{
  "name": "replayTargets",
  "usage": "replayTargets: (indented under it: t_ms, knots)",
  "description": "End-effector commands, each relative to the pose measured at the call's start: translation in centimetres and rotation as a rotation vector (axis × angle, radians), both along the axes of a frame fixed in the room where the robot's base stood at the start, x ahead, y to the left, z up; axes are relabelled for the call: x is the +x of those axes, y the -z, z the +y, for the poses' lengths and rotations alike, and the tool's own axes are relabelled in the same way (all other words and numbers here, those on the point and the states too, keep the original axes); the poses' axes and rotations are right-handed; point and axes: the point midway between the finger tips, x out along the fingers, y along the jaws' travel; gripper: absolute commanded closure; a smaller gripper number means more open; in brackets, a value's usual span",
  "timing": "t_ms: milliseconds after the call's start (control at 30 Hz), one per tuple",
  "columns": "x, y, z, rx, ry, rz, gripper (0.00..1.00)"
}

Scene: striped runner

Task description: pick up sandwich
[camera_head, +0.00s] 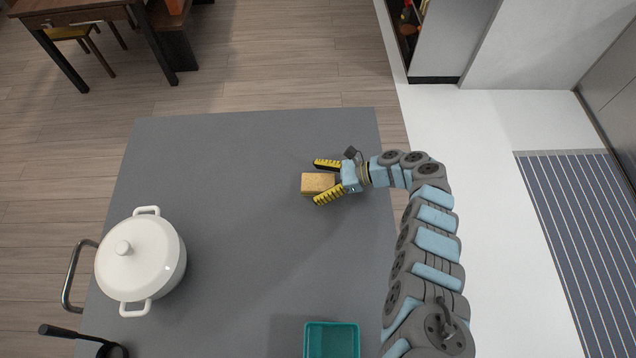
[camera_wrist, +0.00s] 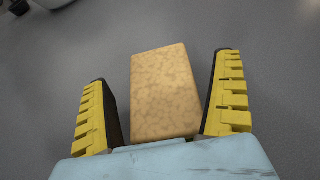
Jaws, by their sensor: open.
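The sandwich (camera_head: 317,183) is a tan, bread-coloured block lying on the grey tabletop near its right side. My gripper (camera_head: 320,181) is open, with its two yellow fingers on either side of the sandwich.
A white lidded pot (camera_head: 140,262) stands at the left of the grey table (camera_head: 250,270). A black ladle (camera_head: 100,344) lies at the lower left. A teal tray (camera_head: 331,340) is at the bottom. The middle of the table is clear.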

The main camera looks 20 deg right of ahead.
Motion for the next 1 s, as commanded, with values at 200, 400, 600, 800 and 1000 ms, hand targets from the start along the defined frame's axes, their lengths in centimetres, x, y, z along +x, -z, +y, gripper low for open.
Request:
replayTargets:
  t_ms: [200,400,600,800,1000]
  knots:
    - [0.0,0.0,-0.1,-0.001,0.001,0.0,0.27]
    - [0.0,0.0,-0.1,-0.001,0.001,0.0,0.76]
    - [0.0,0.0,-0.1,-0.001,0.001,-0.001,0.76]
    - [0.0,-1.0,-0.1,-0.001,0.001,-0.001,0.77]
    - [0.0,-3.9,-0.2,-0.001,0.001,-0.005,0.77]
